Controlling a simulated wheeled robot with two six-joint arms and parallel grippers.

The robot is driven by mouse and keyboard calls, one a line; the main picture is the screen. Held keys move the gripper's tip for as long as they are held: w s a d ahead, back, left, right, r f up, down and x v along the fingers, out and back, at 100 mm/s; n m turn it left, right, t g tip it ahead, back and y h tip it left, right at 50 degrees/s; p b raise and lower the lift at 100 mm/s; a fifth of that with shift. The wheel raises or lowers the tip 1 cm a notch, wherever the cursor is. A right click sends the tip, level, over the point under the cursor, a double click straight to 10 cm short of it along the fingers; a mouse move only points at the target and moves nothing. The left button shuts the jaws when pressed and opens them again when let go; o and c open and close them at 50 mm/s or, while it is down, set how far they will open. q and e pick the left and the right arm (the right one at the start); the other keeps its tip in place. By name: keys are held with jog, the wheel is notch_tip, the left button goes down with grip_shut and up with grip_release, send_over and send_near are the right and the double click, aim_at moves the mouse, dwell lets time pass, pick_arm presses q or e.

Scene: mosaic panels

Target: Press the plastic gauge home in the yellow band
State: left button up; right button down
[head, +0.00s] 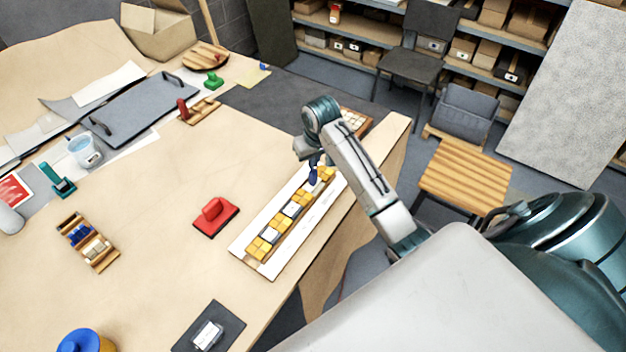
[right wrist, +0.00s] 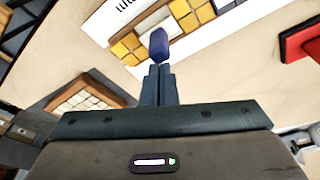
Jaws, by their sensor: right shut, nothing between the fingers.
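A dark blue piece, which appears to be the plastic gauge (head: 314,176), stands at the far end of the yellow band (head: 265,242), a row of yellow and grey-white tiles on a white panel. My right gripper (head: 316,159) is over that end, pointing down. In the right wrist view the gauge (right wrist: 158,44) shows just beyond the fingertips of the shut right gripper (right wrist: 159,68), in front of the yellow tiles (right wrist: 130,46). I cannot tell whether the tips touch it or how deep it sits. My left gripper is out of view.
A red block with a handle (head: 215,216) lies left of the panel. A wooden tray of tiles (head: 355,121) is beyond my right gripper. A tile rack (head: 88,243) and a dark mat (head: 187,335) lie on the left and front. The table's right edge is close to the panel.

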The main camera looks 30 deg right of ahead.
aim_at(313, 171)
jog(key=shift+s+f, duration=0.1)
jog(key=shift+f, duration=0.95)
dwell(1.1)
jog(key=shift+r+p, duration=0.35)
jog(key=shift+r, duration=0.95)
notch_tip(313, 171, up, 6)
jog(key=shift+f, duration=0.25)
